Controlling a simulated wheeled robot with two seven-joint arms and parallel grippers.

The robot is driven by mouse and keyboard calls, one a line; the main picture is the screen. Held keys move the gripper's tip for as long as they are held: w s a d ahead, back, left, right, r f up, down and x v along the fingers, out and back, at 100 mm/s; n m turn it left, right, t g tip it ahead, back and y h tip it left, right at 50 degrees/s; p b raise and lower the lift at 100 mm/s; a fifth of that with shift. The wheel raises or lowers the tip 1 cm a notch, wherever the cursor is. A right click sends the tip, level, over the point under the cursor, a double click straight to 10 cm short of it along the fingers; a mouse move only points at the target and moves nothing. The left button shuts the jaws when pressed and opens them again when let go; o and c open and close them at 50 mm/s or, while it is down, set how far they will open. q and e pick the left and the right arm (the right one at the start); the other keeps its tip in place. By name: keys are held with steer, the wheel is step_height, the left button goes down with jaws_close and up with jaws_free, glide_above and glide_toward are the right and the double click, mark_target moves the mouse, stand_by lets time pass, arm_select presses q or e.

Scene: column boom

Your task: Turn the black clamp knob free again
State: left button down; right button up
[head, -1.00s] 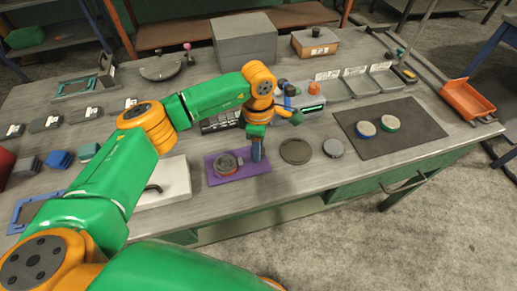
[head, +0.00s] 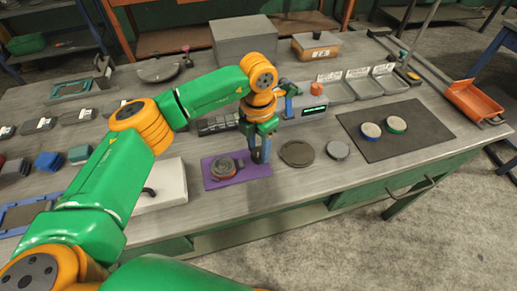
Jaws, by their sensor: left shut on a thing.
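My left gripper (head: 262,159) points down at the right edge of a purple mat (head: 211,184). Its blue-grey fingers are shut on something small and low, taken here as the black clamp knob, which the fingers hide. A round grey and reddish fixture (head: 223,168) sits on the mat, just left of the fingers. Whether the knob belongs to this fixture cannot be made out. My right gripper does not show.
A dark disc (head: 297,154) and a smaller grey disc (head: 338,150) lie right of the gripper. A dark mat (head: 425,125) holds two round pieces. A device with a green display (head: 314,112) stands behind. A white block (head: 168,186) is at left.

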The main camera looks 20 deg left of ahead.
mark_target(258, 151)
arm_select(q)
steer(key=shift+f+n+b, duration=0.1)
steer(key=shift+n+b, duration=0.25)
steer(key=shift+n, duration=1.25)
steer(key=shift+s+n, duration=0.1)
steer(key=shift+n, duration=0.2)
steer(key=shift+c, duration=1.9)
jaws_free()
step_height(258, 151, up, 7)
steer(key=shift+r+b, duration=0.15)
steer(key=shift+b, duration=0.5)
